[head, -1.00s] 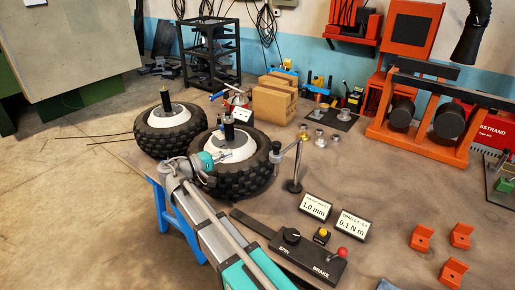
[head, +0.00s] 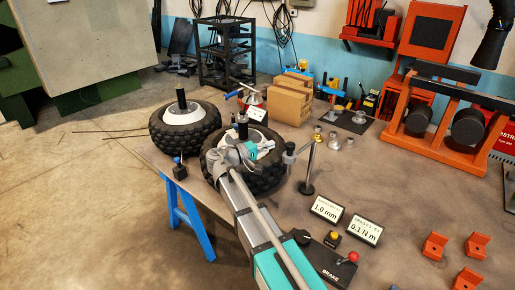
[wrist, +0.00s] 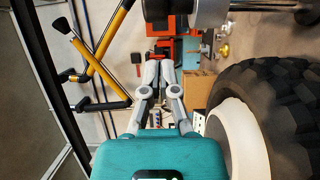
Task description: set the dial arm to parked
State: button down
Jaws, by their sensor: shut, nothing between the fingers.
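The dial arm (head: 299,151) is a thin bar reaching left from an upright post (head: 309,168) on the table. A dark gauge (head: 289,156) hangs at its left end, close beside the right side of the nearer tyre (head: 267,180). The tyre sits around a white hub (head: 262,147). My gripper (head: 247,150) is over the near left part of this wheel, apart from the gauge. My own wrist partly hides its fingers there. In the wrist view my gripper's fingers (wrist: 164,57) are together and empty, with the tyre (wrist: 275,105) to their right.
A second wheel (head: 185,125) stands at the left. A black panel (head: 328,264) with a dial knob, a red knob and BRAKE lettering lies at the front, partly behind my arm. Two readout signs (head: 327,209) stand right of the post. Orange brackets (head: 434,246) lie at the right.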

jog(key=shift+s+d, duration=0.25)
jog(key=shift+d, duration=0.5)
jog(key=shift+s+d, duration=0.25)
jog(key=shift+d, duration=0.5)
